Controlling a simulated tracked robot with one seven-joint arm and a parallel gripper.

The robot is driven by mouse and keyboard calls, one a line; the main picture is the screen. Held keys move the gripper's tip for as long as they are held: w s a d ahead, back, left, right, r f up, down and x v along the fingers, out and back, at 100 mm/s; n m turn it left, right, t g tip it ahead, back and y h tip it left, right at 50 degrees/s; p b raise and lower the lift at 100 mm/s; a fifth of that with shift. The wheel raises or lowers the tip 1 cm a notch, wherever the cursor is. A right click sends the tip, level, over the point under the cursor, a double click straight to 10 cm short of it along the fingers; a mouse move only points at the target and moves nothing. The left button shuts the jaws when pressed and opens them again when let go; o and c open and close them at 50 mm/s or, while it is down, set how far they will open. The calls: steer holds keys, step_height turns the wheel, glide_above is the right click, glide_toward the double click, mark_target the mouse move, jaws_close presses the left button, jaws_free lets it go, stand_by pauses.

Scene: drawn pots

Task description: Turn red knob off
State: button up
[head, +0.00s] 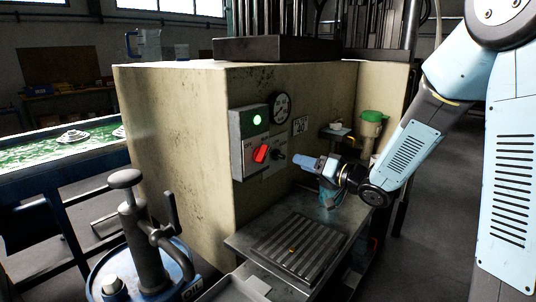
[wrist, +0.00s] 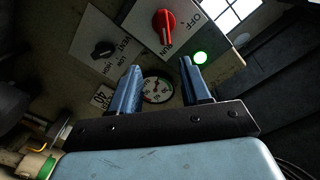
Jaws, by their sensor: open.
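The red knob (head: 260,153) sits on a grey control box (head: 240,160) on the beige machine's front. In the wrist view the red knob (wrist: 164,28) stands on a white plate marked OFF and RUN, with its long handle in line with the RUN mark. A green lamp (head: 257,120) on the box is lit; it also glows in the wrist view (wrist: 200,57). My gripper (head: 306,163) is to the right of the knob, apart from it. In the wrist view its two blue fingers (wrist: 160,80) are spread with nothing between them.
A black knob (head: 279,154) is right of the red one, below a round gauge (head: 281,107). A slotted metal tray (head: 299,248) lies below. A blue oil can with a pump (head: 134,225) stands front left. A green-lidded container (head: 372,128) is behind my gripper.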

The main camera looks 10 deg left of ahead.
mark_target(267, 153)
steer(key=x, duration=1.4)
steer(key=shift+s+a+r, duration=0.1)
steer(key=shift+s+a, duration=0.1)
steer(key=shift+s, duration=0.15)
steer(key=shift+y, duration=0.3)
steer(key=shift+c, duration=0.5)
jaws_close()
